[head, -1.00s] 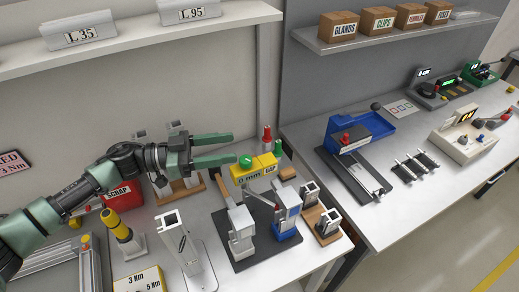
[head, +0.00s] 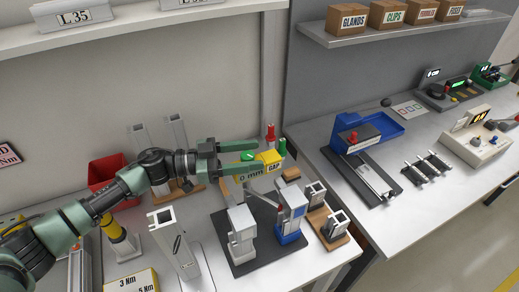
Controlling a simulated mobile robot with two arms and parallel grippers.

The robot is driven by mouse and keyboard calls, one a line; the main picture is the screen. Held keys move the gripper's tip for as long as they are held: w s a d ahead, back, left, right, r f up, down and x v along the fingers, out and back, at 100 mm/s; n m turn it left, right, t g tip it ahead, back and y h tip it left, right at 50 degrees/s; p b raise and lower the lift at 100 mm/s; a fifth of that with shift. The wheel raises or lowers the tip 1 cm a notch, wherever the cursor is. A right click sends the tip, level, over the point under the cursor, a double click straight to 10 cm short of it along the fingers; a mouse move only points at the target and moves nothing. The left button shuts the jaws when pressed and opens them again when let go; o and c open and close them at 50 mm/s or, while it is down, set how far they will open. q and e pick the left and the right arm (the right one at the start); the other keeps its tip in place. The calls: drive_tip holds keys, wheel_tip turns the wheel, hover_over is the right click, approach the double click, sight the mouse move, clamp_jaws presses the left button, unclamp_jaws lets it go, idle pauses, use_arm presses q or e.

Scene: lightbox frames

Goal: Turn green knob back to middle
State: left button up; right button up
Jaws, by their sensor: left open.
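The green knob (head: 247,156) sits on top of the yellow block (head: 270,157), which carries a "GAP" label and a "0 mm" marking. My left gripper (head: 257,157) reaches in from the left. It is open, with one green finger on the far side of the knob and the other on the near side. The knob shows between the fingers; I cannot tell whether either finger touches it. The near finger hides part of the block's left side. My right gripper is out of view.
Below the block stand a grey clamp post (head: 241,232) and a blue one (head: 290,215) on a dark plate. A red-topped post (head: 270,134) and a green-topped post (head: 281,148) stand close behind. A red bin (head: 105,172) lies to the left. A second bench is at right.

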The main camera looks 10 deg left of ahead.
use_arm(q)
drive_tip(key=shift+p+x, duration=0.3)
drive_tip(key=shift+x, duration=1)
drive_tip(key=shift+w, duration=0.1)
clamp_jaws()
drive_tip(key=shift+a, duration=0.1)
